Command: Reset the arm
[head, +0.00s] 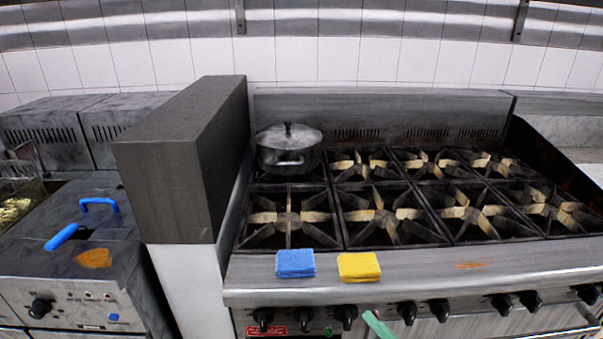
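Neither my left nor my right gripper shows in the head view, and no clear part of either arm is in the picture. The task names no object. A blue sponge or folded cloth (295,264) and a yellow one (358,266) lie side by side, a little apart, on the stove's steel front ledge (430,268). Nothing touches them from above.
A lidded pot (288,152) stands on the stove's back left burner; the other burners are bare. A dark tall divider (185,150) separates the stove from the fryer (75,265) at left. A green item (378,325) is cut off at the bottom edge.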

